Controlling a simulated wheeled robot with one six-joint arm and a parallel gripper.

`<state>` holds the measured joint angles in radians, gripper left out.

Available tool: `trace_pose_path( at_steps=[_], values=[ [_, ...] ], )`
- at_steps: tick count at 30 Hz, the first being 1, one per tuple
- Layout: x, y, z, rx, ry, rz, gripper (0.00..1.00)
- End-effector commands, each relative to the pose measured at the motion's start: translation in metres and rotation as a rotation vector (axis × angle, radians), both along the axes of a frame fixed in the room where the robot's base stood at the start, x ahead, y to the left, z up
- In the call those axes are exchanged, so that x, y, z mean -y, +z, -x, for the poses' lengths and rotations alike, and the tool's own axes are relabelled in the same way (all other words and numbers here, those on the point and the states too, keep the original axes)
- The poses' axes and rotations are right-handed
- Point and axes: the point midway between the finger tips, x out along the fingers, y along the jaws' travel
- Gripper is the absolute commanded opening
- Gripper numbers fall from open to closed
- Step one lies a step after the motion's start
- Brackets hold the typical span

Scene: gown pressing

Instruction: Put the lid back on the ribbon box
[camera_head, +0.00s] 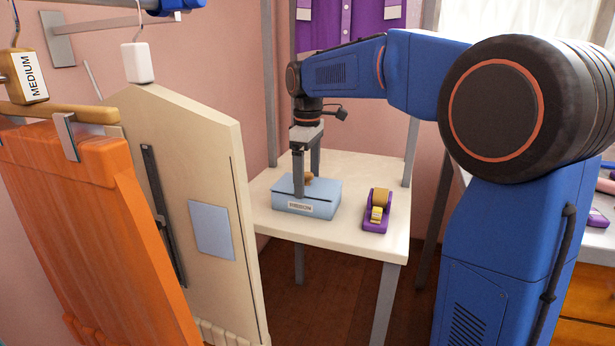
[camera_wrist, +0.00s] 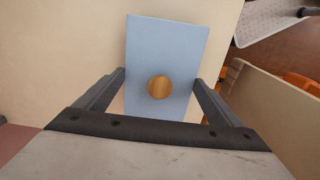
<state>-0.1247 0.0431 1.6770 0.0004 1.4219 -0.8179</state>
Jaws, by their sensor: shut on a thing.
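The ribbon box (camera_head: 293,209) is light blue with a white label on its front and stands on the cream table. Its flat light blue lid (camera_wrist: 165,50) has a round wooden knob (camera_wrist: 158,87) and lies at the top of the box. My gripper (camera_head: 307,188) points down over the box. A thin dark line shows under the lid's front edge; I cannot tell whether the lid is fully seated. The box's inside is hidden.
A purple tape dispenser (camera_head: 377,210) stands right of the box on the table (camera_head: 350,235). A cream board (camera_head: 205,180) and an orange garment (camera_head: 95,230) hang at the left. Table posts rise around the corners. The front of the table is bare.

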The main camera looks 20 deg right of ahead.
Motion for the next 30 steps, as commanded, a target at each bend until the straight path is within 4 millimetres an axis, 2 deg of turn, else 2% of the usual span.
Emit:
trace_pose_path(
  at_steps=[18, 19, 20, 30],
  values=[
    [0.0000, -0.0024, 0.0000, 0.000, 0.000, 0.000, 0.67],
    [0.0000, -0.0023, 0.0000, 0.000, 0.000, 0.000, 0.95],
    [0.0001, -0.0023, -0.0001, 0.000, 0.000, 0.000, 1.00],
    [0.0001, -0.0022, -0.0001, 0.000, 0.000, 0.000, 1.00]
  ],
)
